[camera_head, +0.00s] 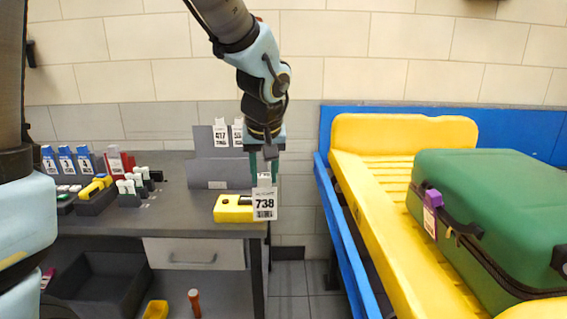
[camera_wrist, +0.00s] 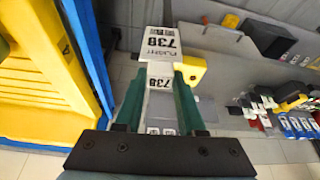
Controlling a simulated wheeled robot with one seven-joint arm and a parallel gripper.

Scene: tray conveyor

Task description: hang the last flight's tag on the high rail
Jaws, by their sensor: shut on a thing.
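My gripper (camera_head: 264,172) is shut on a white tag marked 738 (camera_head: 265,206), which hangs in front of the desk's right front edge. In the wrist view my gripper's green fingers (camera_wrist: 160,100) hold the same tag (camera_wrist: 161,42) between them. A grey stepped rack (camera_head: 204,146) stands at the back of the desk. Two white tags, one marked 417 (camera_head: 221,133) and one partly hidden by my arm (camera_head: 237,133), stand along its upper edge. The lower step (camera_head: 205,174) carries a small label and no tag that I can see.
A yellow device (camera_head: 230,210) lies on the desk (camera_head: 180,215) behind the held tag. Blue numbered cards (camera_head: 66,160) and several stamps (camera_head: 130,188) stand at left. A green suitcase (camera_head: 490,200) with a purple tag (camera_head: 432,200) lies in a yellow tray (camera_head: 365,185) on the blue-edged conveyor at right.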

